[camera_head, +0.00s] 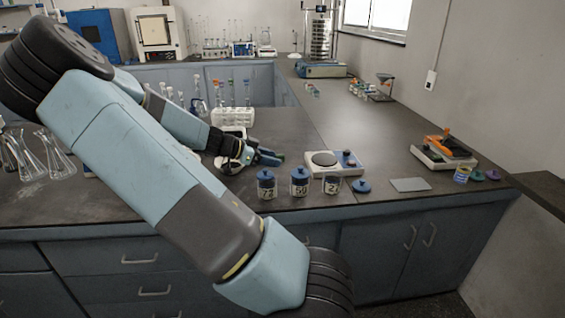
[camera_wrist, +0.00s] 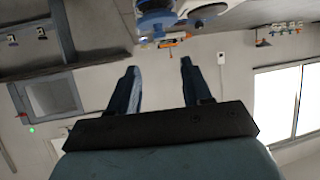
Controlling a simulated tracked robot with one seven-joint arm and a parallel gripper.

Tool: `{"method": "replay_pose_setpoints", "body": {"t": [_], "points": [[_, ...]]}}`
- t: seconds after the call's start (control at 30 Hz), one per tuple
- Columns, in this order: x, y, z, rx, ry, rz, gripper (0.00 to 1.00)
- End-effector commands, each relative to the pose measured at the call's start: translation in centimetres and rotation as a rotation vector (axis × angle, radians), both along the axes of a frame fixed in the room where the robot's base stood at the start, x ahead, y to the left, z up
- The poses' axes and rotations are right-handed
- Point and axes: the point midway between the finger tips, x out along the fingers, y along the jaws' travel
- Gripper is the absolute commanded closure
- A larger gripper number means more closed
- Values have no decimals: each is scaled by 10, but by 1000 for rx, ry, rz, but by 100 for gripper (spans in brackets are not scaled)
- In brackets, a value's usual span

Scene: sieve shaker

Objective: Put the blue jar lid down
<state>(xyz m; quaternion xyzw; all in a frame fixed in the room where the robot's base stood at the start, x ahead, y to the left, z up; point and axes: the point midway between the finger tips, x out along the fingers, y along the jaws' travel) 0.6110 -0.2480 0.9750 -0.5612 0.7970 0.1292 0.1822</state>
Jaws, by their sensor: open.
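A blue jar lid (camera_head: 361,186) lies on the dark counter, just right of an uncapped jar (camera_head: 332,185) marked with a number starting with 2. Two other jars, marked 73 (camera_head: 266,186) and 59 (camera_head: 299,183), stand to its left with blue lids on. My gripper (camera_head: 268,157) is above the counter behind jar 73, left of the lid and apart from it. In the wrist view its two dark fingers (camera_wrist: 158,66) are spread with nothing held between them.
A white balance (camera_head: 350,168) with a round plate stands behind the jars. A flat grey plate (camera_head: 410,185) lies right of the lid. A device with an orange part (camera_head: 447,148) stands farther right. A white tube rack (camera_head: 233,117) is behind my gripper.

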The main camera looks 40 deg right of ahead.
Motion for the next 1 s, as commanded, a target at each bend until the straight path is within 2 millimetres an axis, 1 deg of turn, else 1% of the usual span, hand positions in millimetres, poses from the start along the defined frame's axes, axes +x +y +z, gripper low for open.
{"method": "replay_pose_setpoints", "body": {"t": [0.1,0.2,0.37,0.47,0.67,0.83,1.0], "points": [[5,11,6,-1,0,2,51],[6,16,8,0,1,0,51],[1,20,5,60,21,6,51],[-7,24,-2,156,56,22,51],[-24,43,-11,400,134,106,51],[-37,64,-8,587,182,217,51],[-48,87,4,747,211,359,51]]}}
